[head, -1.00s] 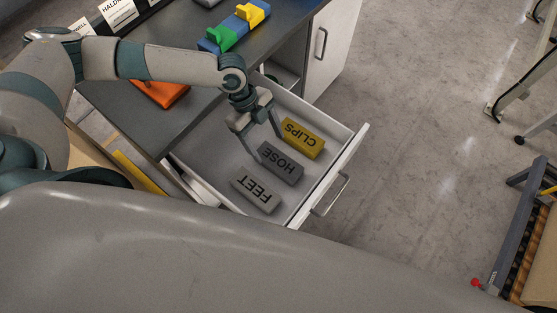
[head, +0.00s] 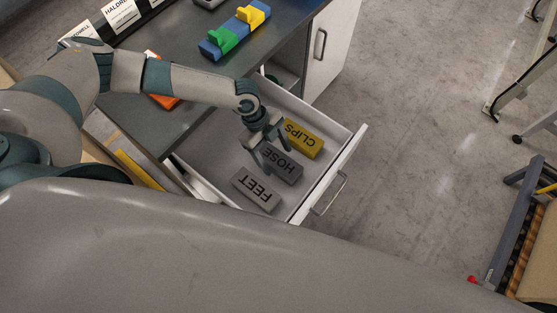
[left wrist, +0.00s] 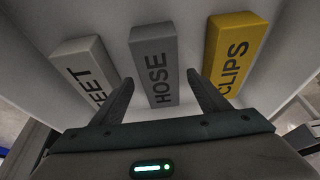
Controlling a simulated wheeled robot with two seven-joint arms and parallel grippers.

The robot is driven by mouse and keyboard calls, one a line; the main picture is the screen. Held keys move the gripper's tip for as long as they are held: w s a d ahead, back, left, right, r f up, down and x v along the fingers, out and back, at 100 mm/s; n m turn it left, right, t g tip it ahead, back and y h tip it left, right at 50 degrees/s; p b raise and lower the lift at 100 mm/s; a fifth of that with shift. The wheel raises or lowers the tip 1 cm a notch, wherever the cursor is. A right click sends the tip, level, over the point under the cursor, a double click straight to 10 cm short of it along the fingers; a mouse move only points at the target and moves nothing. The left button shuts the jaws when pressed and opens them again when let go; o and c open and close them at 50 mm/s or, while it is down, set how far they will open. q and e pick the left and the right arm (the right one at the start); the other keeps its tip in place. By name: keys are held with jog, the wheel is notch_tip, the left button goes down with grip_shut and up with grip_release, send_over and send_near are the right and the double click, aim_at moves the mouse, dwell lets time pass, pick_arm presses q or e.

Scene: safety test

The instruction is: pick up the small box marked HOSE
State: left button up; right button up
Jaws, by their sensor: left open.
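The grey HOSE box (head: 281,164) lies in the open drawer (head: 215,159), between the light grey FEET box (head: 256,189) and the yellow CLIPS box (head: 304,139). My left gripper (head: 271,156) is open and over the HOSE box, partly covering it in the head view. In the left wrist view the HOSE box (left wrist: 153,64) lies between the two open fingers (left wrist: 158,97). One finger is near the FEET box (left wrist: 86,77), the other near the CLIPS box (left wrist: 232,52). I cannot tell whether the fingers reach down beside the box. My right gripper is not in view.
The drawer's white front (head: 332,171) and side walls surround the boxes. On the dark worktop (head: 184,50) behind are a blue block with green and yellow pieces (head: 234,30) and an orange object (head: 162,99), partly hidden by my arm. Open floor lies to the right.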

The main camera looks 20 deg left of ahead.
aim_at(279, 160)
pick_arm(q)
jog(key=shift+x, duration=1.05)
jog(key=shift+d+f, duration=0.15)
jog(key=shift+f, duration=0.15)
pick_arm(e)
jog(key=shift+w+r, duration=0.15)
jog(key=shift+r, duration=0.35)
pick_arm(q)
jog(key=shift+c, duration=0.4)
jog(key=c, duration=1.1)
jog(key=shift+c, duration=0.2)
